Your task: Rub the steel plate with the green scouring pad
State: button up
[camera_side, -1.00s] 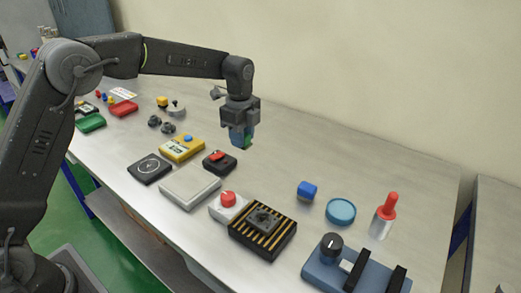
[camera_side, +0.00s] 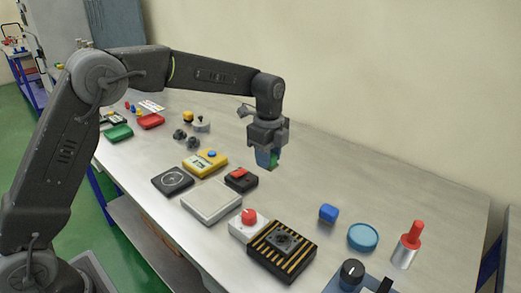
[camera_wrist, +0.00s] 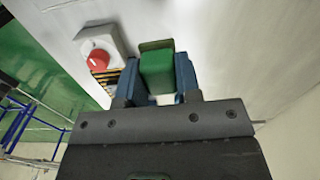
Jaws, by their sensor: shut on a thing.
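The green scouring pad (camera_wrist: 158,68) is held between the blue fingers of my gripper (camera_side: 267,159). In the side view only a sliver of green shows at the fingertips. My gripper points down and appears to be above the bench, behind the black box with the red switch. A pale grey square plate (camera_side: 211,202), which looks like the steel plate, lies flat on the bench nearer the front. My gripper is apart from it. I cannot make it out in the wrist view.
A white box with a red knob (camera_side: 249,223), a black-and-yellow striped box (camera_side: 282,250), a black box with a red switch (camera_side: 241,180), a yellow device (camera_side: 205,162) and a black square pad (camera_side: 172,181) surround the plate. The bench's back strip (camera_side: 350,170) is clear.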

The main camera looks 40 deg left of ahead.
send_near(272, 232)
jog(key=w, duration=0.6)
jog(key=s+d+r, duration=0.1)
jog(key=s+d, duration=0.5)
jog(key=shift+s+f, duration=0.1)
jog(key=shift+f, duration=3.85)
jog(key=shift+a, duration=0.35)
jog(key=shift+c, duration=0.3)
jog(key=shift+a, duration=2.7)
jog(key=shift+d, duration=3.2)
notch_tip(272, 232, up, 8)
jog(key=shift+a, duration=0.15)
